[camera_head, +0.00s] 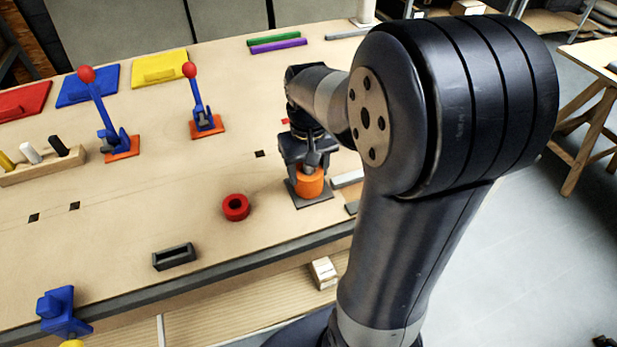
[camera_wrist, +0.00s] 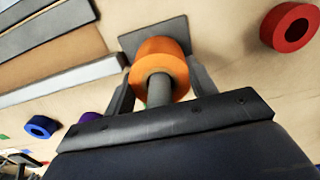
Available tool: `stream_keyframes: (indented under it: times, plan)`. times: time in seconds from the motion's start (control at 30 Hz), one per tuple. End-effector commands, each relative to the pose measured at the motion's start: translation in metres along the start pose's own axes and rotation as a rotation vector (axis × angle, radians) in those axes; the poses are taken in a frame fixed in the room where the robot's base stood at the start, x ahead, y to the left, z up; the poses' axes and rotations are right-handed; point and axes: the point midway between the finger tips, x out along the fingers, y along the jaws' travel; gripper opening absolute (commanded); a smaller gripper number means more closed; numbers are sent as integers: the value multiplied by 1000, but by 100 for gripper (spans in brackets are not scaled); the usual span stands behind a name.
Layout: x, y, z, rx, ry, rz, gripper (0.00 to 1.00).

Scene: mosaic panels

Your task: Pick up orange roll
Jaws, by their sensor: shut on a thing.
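The orange roll (camera_head: 309,182) is at the right part of the table, above or on a dark square plate (camera_head: 300,200). In the wrist view the orange roll (camera_wrist: 150,50) sits between the two fingers, with a grey post through its middle. My gripper (camera_head: 310,165) points down over the roll; in the wrist view my gripper (camera_wrist: 160,88) has a finger on each side of the roll and is shut on it. I cannot tell whether the roll is lifted from the plate.
A red roll (camera_head: 236,207) lies to the left of the plate, and a dark slotted block (camera_head: 174,256) is nearer the front edge. Blue levers with red knobs (camera_head: 198,105) stand farther back. A blue roll (camera_wrist: 41,127) shows in the wrist view. Bare tabletop lies between.

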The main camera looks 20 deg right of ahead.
Motion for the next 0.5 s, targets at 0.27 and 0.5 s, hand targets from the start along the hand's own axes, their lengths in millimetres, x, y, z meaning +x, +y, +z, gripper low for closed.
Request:
stream_keyframes:
  times: [0.27, 0.5]
  plan:
    - [0, 0, 0, 0, 1, 0, 29]
    - [-7, 0, -1, 0, 3, 0, 28]
